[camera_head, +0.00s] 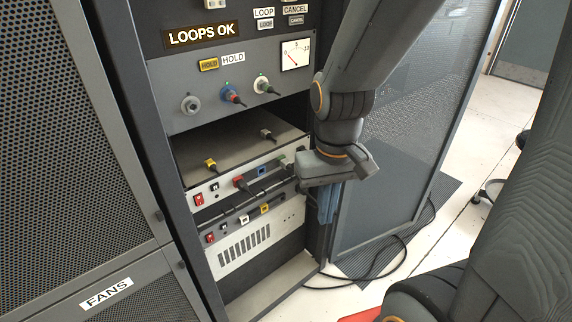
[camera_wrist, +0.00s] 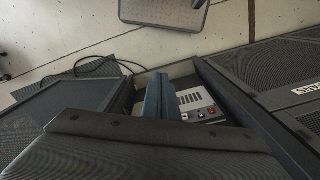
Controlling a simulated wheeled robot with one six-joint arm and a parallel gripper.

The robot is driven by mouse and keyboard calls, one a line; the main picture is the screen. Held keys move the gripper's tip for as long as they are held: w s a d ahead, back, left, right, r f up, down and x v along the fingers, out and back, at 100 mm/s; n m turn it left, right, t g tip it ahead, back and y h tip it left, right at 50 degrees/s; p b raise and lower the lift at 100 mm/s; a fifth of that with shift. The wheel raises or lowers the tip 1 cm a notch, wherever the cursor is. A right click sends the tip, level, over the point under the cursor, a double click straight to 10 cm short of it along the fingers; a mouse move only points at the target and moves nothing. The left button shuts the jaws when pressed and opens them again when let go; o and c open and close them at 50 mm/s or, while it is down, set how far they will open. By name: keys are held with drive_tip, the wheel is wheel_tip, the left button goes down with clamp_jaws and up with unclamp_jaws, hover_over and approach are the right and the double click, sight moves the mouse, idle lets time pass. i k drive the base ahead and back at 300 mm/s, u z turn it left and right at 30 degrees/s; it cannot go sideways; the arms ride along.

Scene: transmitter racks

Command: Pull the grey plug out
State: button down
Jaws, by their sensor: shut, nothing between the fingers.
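Several plugs and sockets show in the head view. A grey round fitting (camera_head: 190,104) is on the sloped panel above. I cannot tell which is the grey plug. My gripper (camera_head: 328,210) hangs at the right edge of the rack, below my wrist, with its blue fingers pointing down. It is to the right of and lower than both pieces, apart from them. In the wrist view the blue fingers (camera_wrist: 157,97) are together and hold nothing. Neither grey piece is recognisable there.
A yellow plug (camera_head: 211,165) is on the bay top. A mesh door (camera_head: 400,150) stands open at right. A black cable (camera_head: 385,262) lies on the floor.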

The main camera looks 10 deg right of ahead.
sight(285, 163)
drive_tip(key=k, duration=1.3)
drive_tip(key=u, duration=0.65)
drive_tip(key=i, duration=1.25)
drive_tip(key=u, duration=0.05)
